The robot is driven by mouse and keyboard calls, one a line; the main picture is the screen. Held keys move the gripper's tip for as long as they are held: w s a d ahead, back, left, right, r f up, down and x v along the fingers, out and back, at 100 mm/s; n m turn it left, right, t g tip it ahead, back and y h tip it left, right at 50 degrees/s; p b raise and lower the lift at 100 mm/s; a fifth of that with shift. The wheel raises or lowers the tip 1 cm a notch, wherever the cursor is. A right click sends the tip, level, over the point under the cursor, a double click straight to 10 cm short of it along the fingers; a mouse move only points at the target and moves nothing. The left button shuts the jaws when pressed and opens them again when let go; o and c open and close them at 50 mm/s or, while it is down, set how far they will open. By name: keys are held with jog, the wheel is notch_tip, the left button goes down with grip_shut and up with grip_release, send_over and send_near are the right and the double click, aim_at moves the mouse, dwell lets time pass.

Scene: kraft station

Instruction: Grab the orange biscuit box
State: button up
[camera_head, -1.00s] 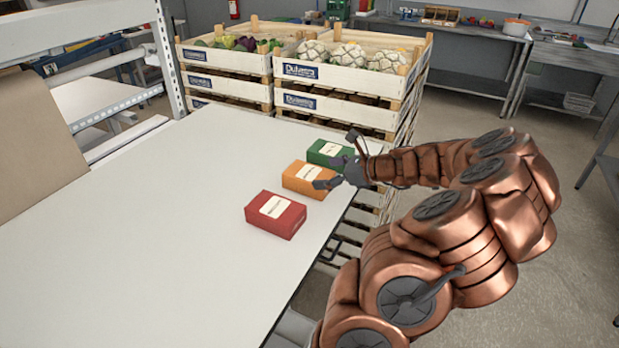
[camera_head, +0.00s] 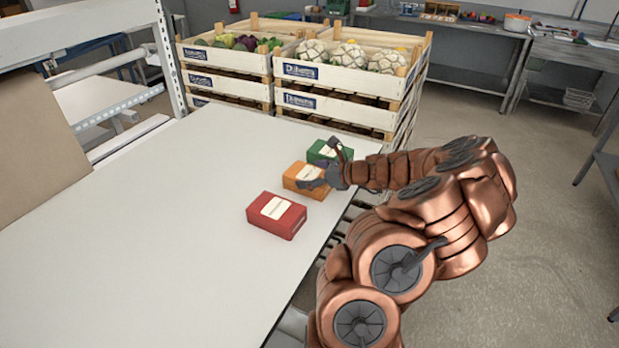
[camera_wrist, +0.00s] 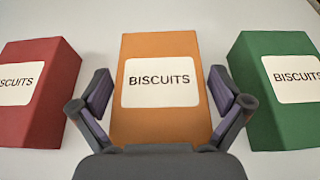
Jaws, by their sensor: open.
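The orange biscuit box (camera_head: 301,178) lies on the white table between a red box and a green box. In the wrist view the orange box (camera_wrist: 160,50) is in the centre, its white "BISCUITS" label showing. My gripper (camera_head: 322,168) is at the orange box's near right side in the head view. In the wrist view my gripper (camera_wrist: 160,96) is open, with one finger on each side of the orange box's near end. I cannot tell whether the fingers touch it. In the head view my gripper hides part of the box.
The red biscuit box (camera_head: 276,215) and the green biscuit box (camera_head: 323,151) stand close on either side. The white table (camera_head: 150,230) is clear to the left. Stacked wooden crates (camera_head: 340,100) with produce stand behind the table.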

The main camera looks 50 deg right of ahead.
jog(key=shift+w, duration=0.1)
jog(key=c, duration=1.1)
